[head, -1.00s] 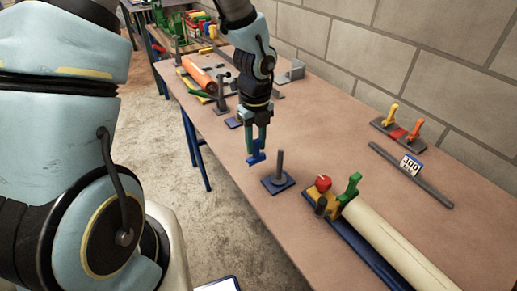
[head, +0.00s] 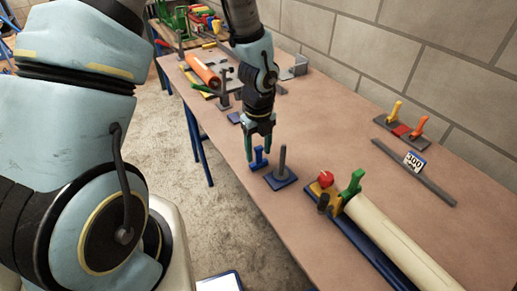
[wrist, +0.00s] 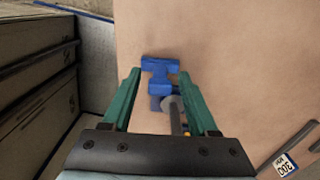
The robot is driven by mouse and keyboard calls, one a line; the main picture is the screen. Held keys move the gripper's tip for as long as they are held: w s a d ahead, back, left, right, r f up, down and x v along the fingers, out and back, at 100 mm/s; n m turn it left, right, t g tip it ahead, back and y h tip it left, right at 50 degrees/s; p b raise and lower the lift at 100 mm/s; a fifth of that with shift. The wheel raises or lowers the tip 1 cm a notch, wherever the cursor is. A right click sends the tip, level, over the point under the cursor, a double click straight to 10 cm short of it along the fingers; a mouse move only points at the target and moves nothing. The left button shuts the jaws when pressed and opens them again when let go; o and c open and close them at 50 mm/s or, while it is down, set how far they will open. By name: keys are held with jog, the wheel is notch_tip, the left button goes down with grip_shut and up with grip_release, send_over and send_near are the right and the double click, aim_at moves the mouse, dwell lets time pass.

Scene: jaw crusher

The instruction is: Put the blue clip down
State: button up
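The blue clip (head: 259,158) is on the brown tabletop close to its left edge, beside a grey post on a blue square base (head: 281,178). My gripper (head: 259,150) is above the clip with its green fingers spread, one on each side. In the wrist view, the clip (wrist: 160,68) lies between the fingertips of my gripper (wrist: 160,74), with small gaps at its sides.
A long cream roller on a blue base (head: 395,240), with a red knob (head: 326,178), lies at the front right. A grey bar with a 300 label (head: 414,161) and a rack with yellow and orange handles (head: 401,125) are near the wall. The middle of the table is clear.

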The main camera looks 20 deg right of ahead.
jog(key=shift+r, duration=0.1)
notch_tip(320, 180, up, 12)
jog(key=w+a+r+n, duration=0.1)
jog(key=a+r+n, duration=0.1)
jog(key=a+n, duration=1.1)
jog(key=w+a+r+n+t, duration=0.1)
jog(key=a+r+n, duration=0.1)
jog(key=a+n, duration=1.1)
jog(key=n, duration=0.6)
jog(key=shift+w+r+n+t, duration=0.2)
jog(key=shift+r+n+t, duration=0.1)
jog(key=shift+n, duration=0.1)
